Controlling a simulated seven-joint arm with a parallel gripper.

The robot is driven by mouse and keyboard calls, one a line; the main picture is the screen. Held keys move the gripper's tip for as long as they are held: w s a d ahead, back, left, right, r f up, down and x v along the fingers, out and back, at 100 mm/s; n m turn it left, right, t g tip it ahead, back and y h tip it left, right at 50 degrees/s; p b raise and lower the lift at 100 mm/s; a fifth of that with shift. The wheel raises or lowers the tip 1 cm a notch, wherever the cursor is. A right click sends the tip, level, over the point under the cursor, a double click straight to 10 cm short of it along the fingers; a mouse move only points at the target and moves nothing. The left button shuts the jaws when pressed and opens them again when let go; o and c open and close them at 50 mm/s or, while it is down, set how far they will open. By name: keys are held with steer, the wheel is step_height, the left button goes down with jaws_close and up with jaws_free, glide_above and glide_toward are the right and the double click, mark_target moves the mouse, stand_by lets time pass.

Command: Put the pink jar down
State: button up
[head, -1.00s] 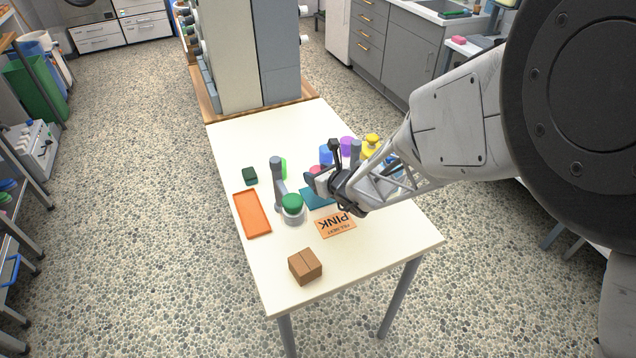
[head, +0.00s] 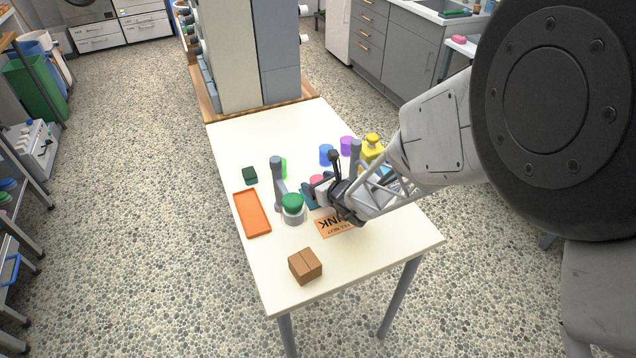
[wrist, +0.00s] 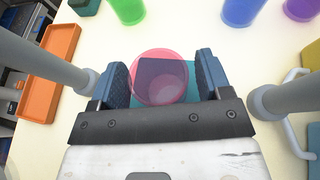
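The pink jar (wrist: 160,77) is see-through and stands between my two fingers in the wrist view. In the head view only its upper part (head: 316,180) shows, and my gripper hides its base. My gripper (wrist: 161,80) has its blue fingers spread around the jar. A teal strip shows between the jar and the right finger; the left finger looks close to or against the jar. A teal mat (wrist: 191,72) lies beneath, mostly covered. I cannot tell for sure whether the jar's base rests on it.
An orange "PINK" card (head: 330,225) lies near my gripper. A green-lidded jar (head: 292,208), an orange tray (head: 252,213) and a grey post (head: 277,180) are left. Green (head: 284,168), blue (head: 326,154) and purple (head: 347,145) jars stand behind. A brown box (head: 305,265) is in front.

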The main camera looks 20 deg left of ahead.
steer(key=shift+o, duration=0.2)
steer(key=shift+r, duration=0.1)
steer(key=shift+d, duration=0.1)
steer(key=shift+s+d+r, duration=0.25)
steer(key=shift+d+r, duration=0.05)
steer(key=shift+d, duration=0.1)
steer(key=v, duration=1)
steer(key=shift+s+d+r, duration=0.15)
steer(key=shift+s+d, duration=0.05)
steer(key=shift+d, duration=0.1)
stand_by(0.5)
